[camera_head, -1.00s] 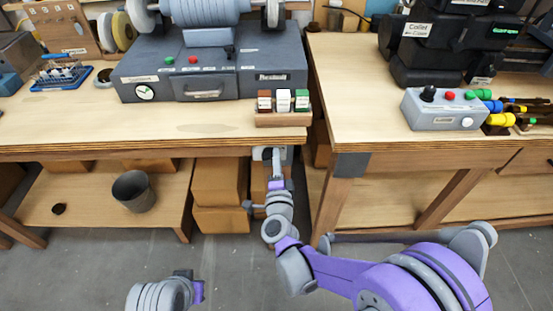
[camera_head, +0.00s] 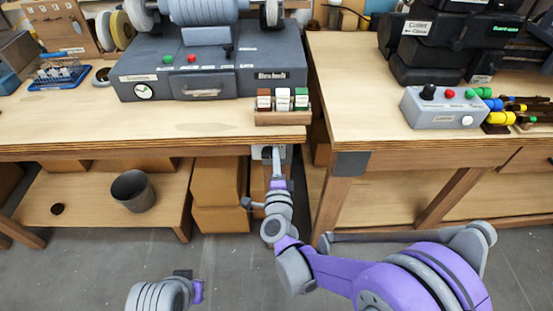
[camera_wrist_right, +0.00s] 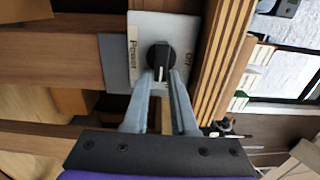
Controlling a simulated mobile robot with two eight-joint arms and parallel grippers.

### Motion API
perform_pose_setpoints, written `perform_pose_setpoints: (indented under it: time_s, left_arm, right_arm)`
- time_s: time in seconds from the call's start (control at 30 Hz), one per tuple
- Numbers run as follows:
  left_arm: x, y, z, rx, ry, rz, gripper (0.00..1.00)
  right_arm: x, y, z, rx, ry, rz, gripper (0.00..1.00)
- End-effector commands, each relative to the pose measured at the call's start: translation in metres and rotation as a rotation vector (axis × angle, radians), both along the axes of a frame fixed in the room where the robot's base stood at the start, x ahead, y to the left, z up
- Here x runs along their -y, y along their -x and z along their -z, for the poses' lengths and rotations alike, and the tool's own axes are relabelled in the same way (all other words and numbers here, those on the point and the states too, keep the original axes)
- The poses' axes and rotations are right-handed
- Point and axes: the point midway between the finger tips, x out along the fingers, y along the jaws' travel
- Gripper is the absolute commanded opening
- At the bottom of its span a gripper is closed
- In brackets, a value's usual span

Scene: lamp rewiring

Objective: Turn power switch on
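The power switch (camera_wrist_right: 158,55) is a round black knob with a pale pointer mark on a light plate (camera_wrist_right: 138,24). The plate reads "Power" at the left and has an on/off label at the right. In the head view the plate is under the front edge of the left bench, mostly hidden behind my arm. My right gripper (camera_head: 274,156) reaches up to it. In the right wrist view its two grey fingers (camera_wrist_right: 162,80) close in on both sides of the knob's grip and appear to touch it.
The left bench (camera_head: 60,125) carries a grey machine (camera_head: 215,75) and a small wooden rack (camera_head: 283,117) above the gripper. The right bench (camera_head: 350,75) stands close by, with a corner leg near my arm.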

Motion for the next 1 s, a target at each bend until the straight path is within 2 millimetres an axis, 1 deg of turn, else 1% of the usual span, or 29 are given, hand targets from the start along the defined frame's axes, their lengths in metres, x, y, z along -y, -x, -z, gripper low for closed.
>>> perform_pose_setpoints:
  time_s: [0.03,0.1,0.37,0.47,0.57,0.8,0.9,1.0]
  left_arm:
    - [0.000,0.000,0.000,0.000,0.000,0.000,0.00]
    - [0.000,0.000,0.000,0.000,0.000,0.000,0.00]
    - [0.000,0.000,0.000,0.000,0.000,0.000,0.00]
    - [0.000,0.000,0.000,0.000,0.000,0.000,0.00]
    - [0.000,0.000,-0.001,0.000,0.000,0.000,0.00]
    - [0.000,0.000,-0.002,0.001,0.000,0.000,0.00]
    - [0.000,0.000,-0.003,0.001,0.000,0.000,0.00]
    - [0.000,0.000,-0.003,0.001,0.000,0.000,0.00]
  right_arm:
    - [0.000,0.000,0.000,0.000,0.000,0.000,0.38]
    - [0.000,0.000,0.000,0.000,0.001,0.000,0.49]
    - [0.001,0.000,0.000,0.000,0.001,0.001,0.49]
    - [0.000,0.004,0.000,0.000,0.001,0.001,0.49]
    - [0.000,0.015,0.000,0.000,0.001,0.000,0.49]
    - [-0.001,0.064,0.000,0.000,0.000,-0.002,0.49]
    - [0.000,0.082,0.000,0.000,-0.001,-0.002,0.49]
    - [0.000,0.096,0.000,0.001,0.001,-0.001,0.49]
